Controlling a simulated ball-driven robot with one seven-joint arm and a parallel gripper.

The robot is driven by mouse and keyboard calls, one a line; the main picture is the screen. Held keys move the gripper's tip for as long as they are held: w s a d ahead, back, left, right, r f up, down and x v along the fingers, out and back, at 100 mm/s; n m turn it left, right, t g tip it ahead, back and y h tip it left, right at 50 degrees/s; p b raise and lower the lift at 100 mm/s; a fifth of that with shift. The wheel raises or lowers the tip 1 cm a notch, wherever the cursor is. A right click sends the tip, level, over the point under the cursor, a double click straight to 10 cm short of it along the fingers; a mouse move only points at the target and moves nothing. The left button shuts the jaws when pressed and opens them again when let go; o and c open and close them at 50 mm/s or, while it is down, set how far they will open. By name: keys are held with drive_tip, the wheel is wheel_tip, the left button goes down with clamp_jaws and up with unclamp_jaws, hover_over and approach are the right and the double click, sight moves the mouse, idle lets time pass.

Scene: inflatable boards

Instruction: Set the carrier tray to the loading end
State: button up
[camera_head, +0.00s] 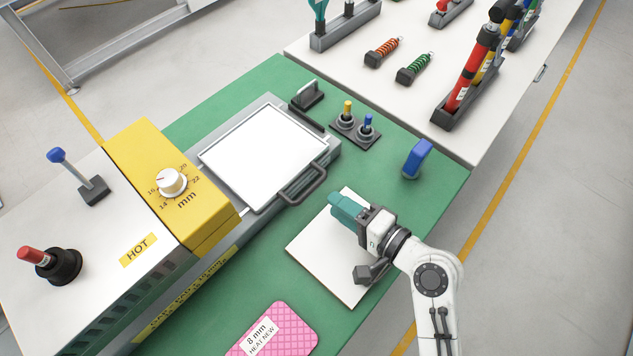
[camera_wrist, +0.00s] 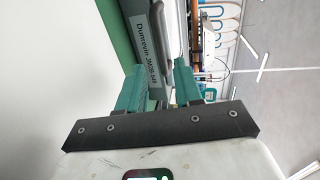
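The carrier tray (camera_head: 262,150) is a flat white plate in a grey frame on the grey bed, clear of the yellow housing in the head view. Its dark loop handle (camera_head: 305,187) sticks out at the near right edge. My gripper (camera_head: 338,207) has teal fingers and is above the white sheet, right of the handle and apart from it, pointing left. In the wrist view my gripper (camera_wrist: 160,82) is open, its two teal fingers apart with nothing held between them. Beyond them shows a grey bed side with a printed label (camera_wrist: 152,50).
A white sheet (camera_head: 320,250) lies under my gripper on the green bench top.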

sight(312, 187)
drive_tip(key=p+x, duration=0.1)
drive_tip(key=x, duration=0.7)
drive_tip(key=shift+w+a, duration=0.1)
drive_tip(key=shift+a, duration=0.05)
drive_tip(key=shift+c, duration=0.3)
clamp_jaws()
